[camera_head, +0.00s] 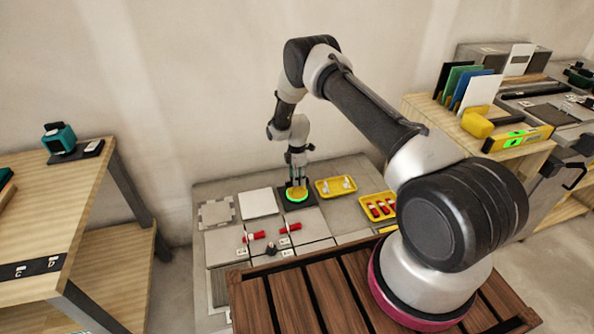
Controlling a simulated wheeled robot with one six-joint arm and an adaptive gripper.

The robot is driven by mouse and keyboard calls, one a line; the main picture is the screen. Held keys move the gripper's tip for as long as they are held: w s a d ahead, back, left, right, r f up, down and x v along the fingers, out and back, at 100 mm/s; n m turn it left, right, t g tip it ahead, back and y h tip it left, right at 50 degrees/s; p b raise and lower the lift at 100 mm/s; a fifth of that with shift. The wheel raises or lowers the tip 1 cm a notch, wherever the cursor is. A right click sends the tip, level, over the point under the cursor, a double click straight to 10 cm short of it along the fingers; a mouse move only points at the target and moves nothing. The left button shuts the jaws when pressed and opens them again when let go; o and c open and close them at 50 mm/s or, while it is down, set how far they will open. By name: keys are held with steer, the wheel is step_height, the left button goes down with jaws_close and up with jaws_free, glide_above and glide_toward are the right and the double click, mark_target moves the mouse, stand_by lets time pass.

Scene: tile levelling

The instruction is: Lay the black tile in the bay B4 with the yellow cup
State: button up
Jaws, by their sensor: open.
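The black tile (307,205) lies on the grey floor panel near the wall, and only its edges show. A round yellow piece with a bright green ring (297,194), which looks like the yellow cup, sits on top of the tile. My gripper (297,176) is open and points down just above the yellow cup. At this size I cannot tell whether its fingers touch the cup. Small white labels (285,241) stand among the grey bays, but their writing is too small to read, so I cannot tell which is B4.
A white tile (258,202) and a notched grey tile (216,213) lie left of the black tile. Red pieces (290,228) and a dark cone (271,249) stand in front. Yellow trays (322,194) lie right. A bench with a spirit level (517,139) stands farther right.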

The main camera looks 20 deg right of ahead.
steer(key=shift+f, duration=1.65)
steer(key=shift+c, duration=0.4)
steer(key=c, duration=0.8)
jaws_close()
